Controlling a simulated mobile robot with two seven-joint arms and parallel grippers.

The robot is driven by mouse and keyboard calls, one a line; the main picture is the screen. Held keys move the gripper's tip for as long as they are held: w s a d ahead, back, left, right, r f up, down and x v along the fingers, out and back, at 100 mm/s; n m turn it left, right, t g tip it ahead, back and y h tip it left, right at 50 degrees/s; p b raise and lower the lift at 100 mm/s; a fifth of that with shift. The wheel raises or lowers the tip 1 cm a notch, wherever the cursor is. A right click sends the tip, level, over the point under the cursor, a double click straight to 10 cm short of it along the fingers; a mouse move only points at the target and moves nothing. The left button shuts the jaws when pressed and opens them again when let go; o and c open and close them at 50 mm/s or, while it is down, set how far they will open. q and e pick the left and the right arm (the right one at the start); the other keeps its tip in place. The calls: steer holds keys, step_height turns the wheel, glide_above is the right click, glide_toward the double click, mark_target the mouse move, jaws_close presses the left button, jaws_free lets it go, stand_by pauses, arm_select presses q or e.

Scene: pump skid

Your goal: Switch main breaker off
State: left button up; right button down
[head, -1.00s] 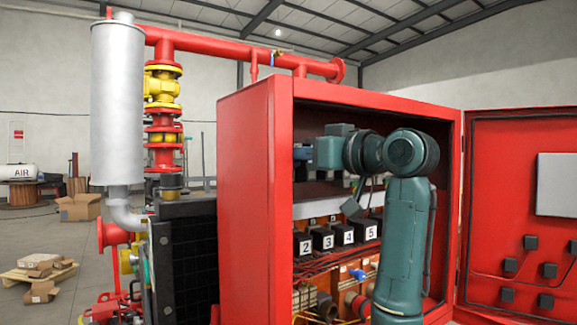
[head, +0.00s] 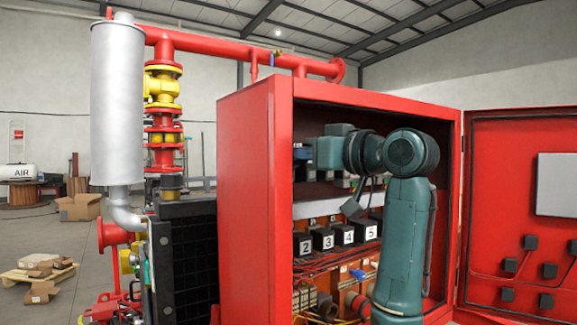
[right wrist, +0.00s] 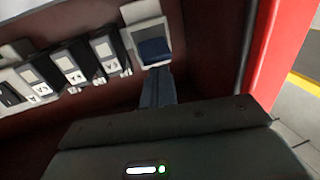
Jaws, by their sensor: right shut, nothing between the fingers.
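In the right wrist view a pale grey breaker (right wrist: 142,14) with a dark blue lever (right wrist: 154,50) is at the end of a row on the cabinet's back wall. It looks like the main breaker, but I can read no label on it. My right gripper (right wrist: 158,80) is shut and empty, its fingertips right at the lever's lower edge; I cannot tell whether they touch. In the head view the right gripper (head: 303,153) is inside the red cabinet (head: 245,190), near its left wall. My left gripper is not in view.
Several smaller breakers (right wrist: 70,66) stand in a row beside it. Lower in the cabinet are black numbered blocks (head: 323,239), wires and a small blue valve handle (head: 357,274). The open red door (head: 510,220) stands at the right. The cabinet's side wall is close to the gripper.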

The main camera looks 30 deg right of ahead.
steer(key=shift+f, duration=0.2)
steer(key=s+b, duration=0.2)
steer(key=s, duration=0.5)
steer(key=shift+d+f, duration=0.3)
steer(key=shift+f, duration=0.1)
stand_by(0.7)
stand_by(0.4)
